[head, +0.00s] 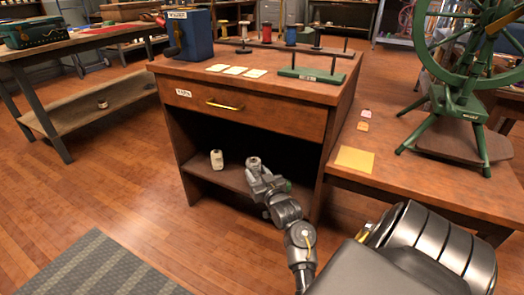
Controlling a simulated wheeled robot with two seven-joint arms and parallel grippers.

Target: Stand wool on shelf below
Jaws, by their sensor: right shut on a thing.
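A small brown cabinet has a drawer on top and an open shelf (195,169) below it. A white spool of wool (217,160) stands upright on this shelf at the left. My right gripper (257,171) reaches into the open front of the shelf from the lower right. It is shut on a second pale spool of wool (253,162), of which only the upper part shows beyond the gripper. That spool looks about upright, at or just above the shelf board; I cannot tell whether it touches. My left gripper is not in view.
The cabinet top holds a blue box (190,38), pale cards (235,71), several spools on a rack and a green stand (312,76). The drawer (230,106) is shut above my arm. A low table (430,185) with a green spinning wheel (440,95) stands at the right.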

